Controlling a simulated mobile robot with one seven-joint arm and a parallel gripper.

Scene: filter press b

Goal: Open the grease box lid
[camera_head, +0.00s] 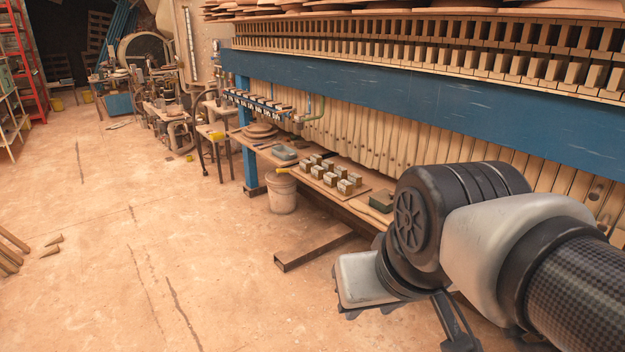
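A small dark green box with a flat, lighter top (381,200) sits on the low wooden shelf, just left of my arm; its top looks closed. A grey-blue box (285,153) lies farther back on the same shelf. I cannot tell for certain which is the grease box. My arm comes in from the right. Dark parts of my gripper (455,330) hang low at the bottom edge, in front of the shelf and apart from both boxes. Its fingertips are not clearly shown, so its opening cannot be told.
Several metal blocks (325,173) stand on a board beside the green box. A whitish bucket (282,193) stands under the shelf edge. A steel beam (313,246) lies on the floor. The blue press beam (420,85) runs above. The floor at left is mostly clear.

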